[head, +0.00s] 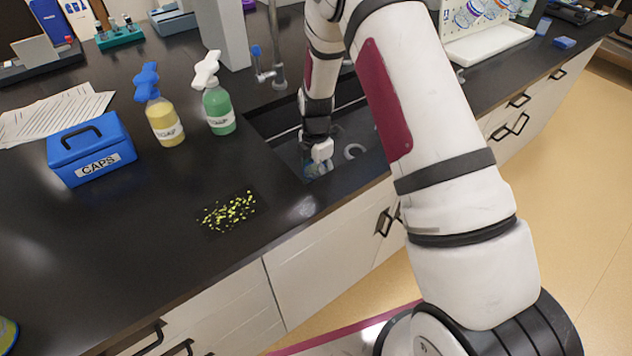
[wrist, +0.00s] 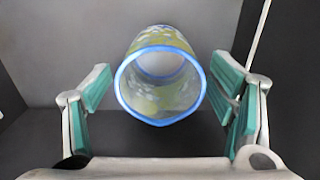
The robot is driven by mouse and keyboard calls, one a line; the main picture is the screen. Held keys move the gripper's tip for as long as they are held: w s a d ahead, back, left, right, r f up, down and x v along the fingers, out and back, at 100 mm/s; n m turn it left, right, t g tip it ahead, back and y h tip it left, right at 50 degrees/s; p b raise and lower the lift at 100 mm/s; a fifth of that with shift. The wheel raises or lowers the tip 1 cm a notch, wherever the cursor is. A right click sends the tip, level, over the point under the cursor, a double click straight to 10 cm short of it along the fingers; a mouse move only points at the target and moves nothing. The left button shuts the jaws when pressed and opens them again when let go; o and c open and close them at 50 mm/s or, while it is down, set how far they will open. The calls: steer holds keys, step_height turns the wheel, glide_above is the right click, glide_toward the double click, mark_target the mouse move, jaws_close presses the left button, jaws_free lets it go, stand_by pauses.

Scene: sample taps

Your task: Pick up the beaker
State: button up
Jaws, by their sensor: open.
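The beaker (wrist: 161,90) is clear, with a bright blue rim and yellow-green and white patches showing on its wall. In the wrist view its open mouth faces the camera, midway between the fingers. My gripper (wrist: 163,88) is open, with one teal-padded finger on each side of the beaker and a gap on both sides. In the head view my gripper (head: 318,152) reaches down into the dark sink (head: 345,135). Part of the beaker (head: 316,168) shows just below the gripper; the rest is hidden.
A tap (head: 279,70) stands behind the sink. A green spray bottle (head: 218,108), a yellow spray bottle (head: 163,122) and a blue CAPS box (head: 90,150) stand left. Yellow-green bits (head: 229,211) lie on the counter in front.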

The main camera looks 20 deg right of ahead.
steer(key=shift+c, duration=0.2)
steer(key=c, duration=1)
steer(key=shift+c, duration=0.2)
